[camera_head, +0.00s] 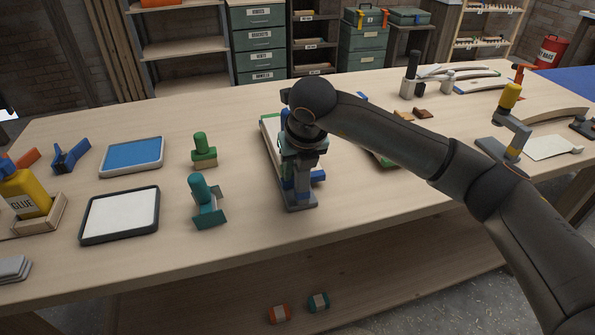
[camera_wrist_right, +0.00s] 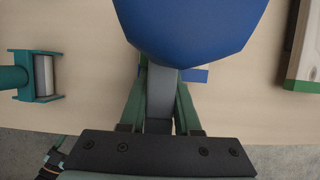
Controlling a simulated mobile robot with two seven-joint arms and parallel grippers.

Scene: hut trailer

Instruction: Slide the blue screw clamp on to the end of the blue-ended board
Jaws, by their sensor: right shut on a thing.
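The blue screw clamp (camera_wrist_right: 190,30) shows in the right wrist view as a big blue part close to the camera, with a grey bar below it and a small blue piece at each side. My right gripper (camera_head: 300,150) is shut on the clamp's grey bar (camera_wrist_right: 160,98), between two green fingers. In the head view the clamp's grey foot (camera_head: 298,203) is at or close above the tabletop; I cannot tell which. A small blue patch (camera_head: 361,97) behind my arm may be the blue-ended board's end, but my arm hides most there. My left gripper is not in view.
A pale, green-edged board (camera_head: 268,128) lies just left of my gripper. A green-ended board (camera_head: 383,159) lies under my forearm. The table's front edge is near.

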